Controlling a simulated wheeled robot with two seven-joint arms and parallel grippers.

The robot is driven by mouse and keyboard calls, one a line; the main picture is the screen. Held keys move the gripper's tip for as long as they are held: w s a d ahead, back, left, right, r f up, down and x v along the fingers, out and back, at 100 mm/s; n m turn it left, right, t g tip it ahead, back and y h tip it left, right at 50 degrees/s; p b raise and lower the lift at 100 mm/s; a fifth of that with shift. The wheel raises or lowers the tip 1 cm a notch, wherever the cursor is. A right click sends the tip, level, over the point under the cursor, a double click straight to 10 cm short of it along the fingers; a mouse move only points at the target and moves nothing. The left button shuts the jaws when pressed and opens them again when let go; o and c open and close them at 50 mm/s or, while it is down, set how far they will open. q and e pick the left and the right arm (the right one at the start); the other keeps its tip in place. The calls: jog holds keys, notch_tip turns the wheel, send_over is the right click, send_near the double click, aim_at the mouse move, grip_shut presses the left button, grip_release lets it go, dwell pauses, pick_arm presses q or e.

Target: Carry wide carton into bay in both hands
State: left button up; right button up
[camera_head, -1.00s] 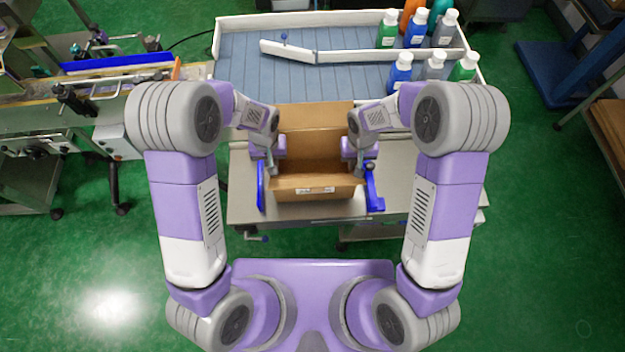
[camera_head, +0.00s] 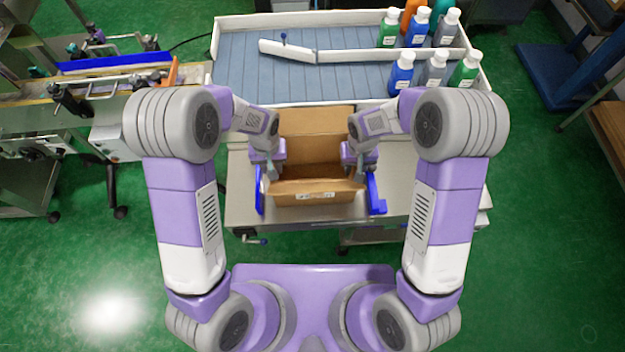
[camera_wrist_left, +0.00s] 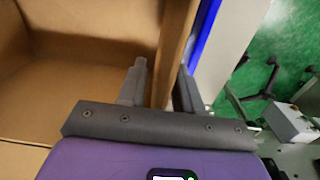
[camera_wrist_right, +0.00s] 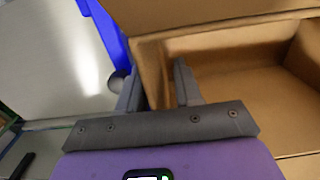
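The wide brown carton (camera_head: 308,120), open at the top, is at the middle of the near work table, with a small white label on its front. It stands between a left blue guide (camera_head: 260,200) and a right blue guide (camera_head: 376,195) of the bay. My left gripper (camera_wrist_left: 160,85) has its fingers on either side of the carton's left wall. My right gripper (camera_wrist_right: 160,85) straddles the right wall the same way. Both appear shut on the walls, though a narrow gap seems to show in the left wrist view. The carton's underside is hidden, so I cannot tell whether it touches the table.
A white-rimmed blue tray (camera_head: 245,65) lies beyond the carton. Several bottles, including a blue-bodied one (camera_head: 400,75), stand at its right side. A conveyor (camera_head: 40,110) is at the left. Bare metal table (camera_head: 403,180) shows right of the carton, and green floor surrounds it.

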pick_arm(q)
notch_tip(320, 180, up, 11)
jog(key=shift+r, duration=0.3)
pick_arm(e)
notch_tip(320, 180, up, 12)
dwell(0.3)
dwell(0.5)
